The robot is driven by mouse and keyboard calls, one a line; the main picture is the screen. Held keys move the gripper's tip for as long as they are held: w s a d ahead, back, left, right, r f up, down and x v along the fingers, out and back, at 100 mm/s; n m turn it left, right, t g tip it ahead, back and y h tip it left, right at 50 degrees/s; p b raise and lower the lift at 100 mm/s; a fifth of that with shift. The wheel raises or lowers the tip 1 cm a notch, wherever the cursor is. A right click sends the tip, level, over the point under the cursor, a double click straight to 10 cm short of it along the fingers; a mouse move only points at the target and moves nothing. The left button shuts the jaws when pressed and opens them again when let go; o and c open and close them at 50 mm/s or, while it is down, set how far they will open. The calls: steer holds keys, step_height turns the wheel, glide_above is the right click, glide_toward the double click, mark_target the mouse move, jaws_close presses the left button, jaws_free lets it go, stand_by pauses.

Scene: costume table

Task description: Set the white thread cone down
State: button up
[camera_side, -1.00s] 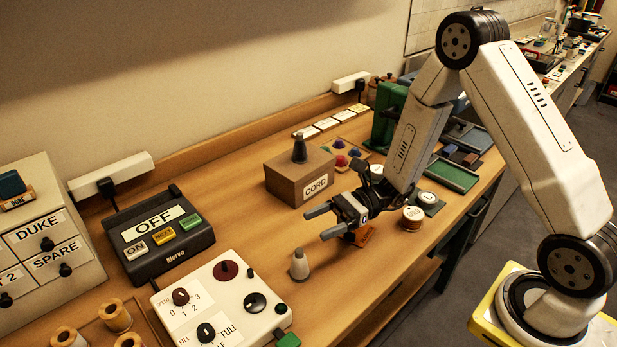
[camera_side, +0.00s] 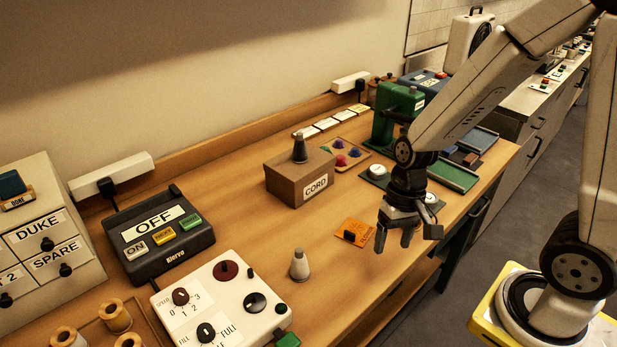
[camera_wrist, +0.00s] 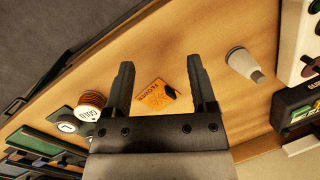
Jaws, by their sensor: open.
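The white thread cone (camera_side: 299,265) stands upright on the wooden table, between the white control panel and the orange card. In the wrist view the cone (camera_wrist: 242,63) lies to the right of my jaws, clear of them. My gripper (camera_side: 396,238) points down above the table near its front edge, to the right of the cone. In the wrist view its two fingers (camera_wrist: 161,85) are spread with nothing held between them. The orange card (camera_side: 355,233), with a small black item on it, lies beside my gripper, and shows between the fingers in the wrist view.
A brown CORD box (camera_side: 296,180) bears a dark cone behind. The white control panel (camera_side: 226,300) with knobs and the black OFF box (camera_side: 160,235) stand left. A GOLD-labelled spool (camera_wrist: 91,100) is beside the left finger in the wrist view. Bare table surrounds the cone.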

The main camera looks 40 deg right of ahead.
steer(key=shift+w+d+r+n+t+h, duration=0.6)
steer(key=shift+r+n+t, duration=0.2)
steer(key=shift+n, duration=0.3)
steer(key=shift+w+d+r+n+t+h, duration=0.5)
steer(key=shift+w+r+n+t, duration=0.15)
steer(key=shift+n+t, duration=0.35)
